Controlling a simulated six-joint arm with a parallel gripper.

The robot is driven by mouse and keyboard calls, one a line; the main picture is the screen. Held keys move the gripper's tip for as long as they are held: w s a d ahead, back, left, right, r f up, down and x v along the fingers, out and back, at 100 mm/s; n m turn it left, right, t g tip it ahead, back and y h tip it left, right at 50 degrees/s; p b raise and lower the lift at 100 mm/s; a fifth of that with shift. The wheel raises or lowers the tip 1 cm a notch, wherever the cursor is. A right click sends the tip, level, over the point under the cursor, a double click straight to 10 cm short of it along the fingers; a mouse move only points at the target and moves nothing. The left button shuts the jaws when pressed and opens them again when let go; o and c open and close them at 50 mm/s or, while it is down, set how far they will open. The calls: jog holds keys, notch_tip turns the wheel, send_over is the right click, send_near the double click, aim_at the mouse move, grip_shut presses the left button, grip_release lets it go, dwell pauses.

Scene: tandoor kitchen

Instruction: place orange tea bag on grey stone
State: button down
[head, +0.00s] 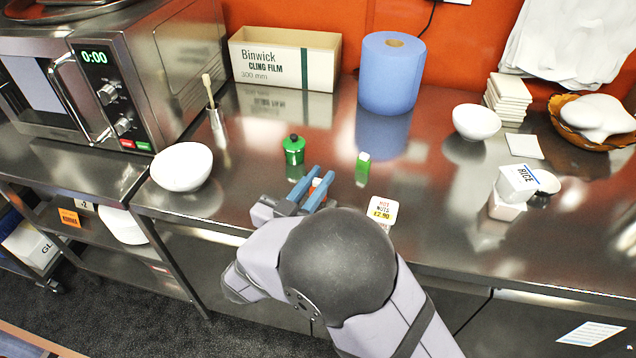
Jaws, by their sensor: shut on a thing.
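My gripper (313,191) has blue fingers and is over the front part of the steel counter (240,196), near its middle. It is shut on a small orange and white thing, which looks like the orange tea bag (316,182). Only a little of this thing shows between the fingers; the rest is hidden. I cannot make out a grey stone in this view; my arm covers part of the counter's front edge.
A green bottle (294,149) and a small green and white block (363,162) stand just behind my gripper. A white bowl (182,167) is at the left, a blue roll (391,73) at the back.

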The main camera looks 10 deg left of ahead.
jog(key=shift+f, duration=0.55)
jog(key=shift+f, duration=0.15)
jog(key=c, duration=1.6)
grip_release()
jog(key=shift+c, duration=0.2)
jog(key=shift+s+a, duration=0.1)
jog(key=shift+s, duration=0.05)
jog(key=b+v, duration=0.2)
jog(key=v, duration=0.9)
jog(key=shift+s, duration=0.4)
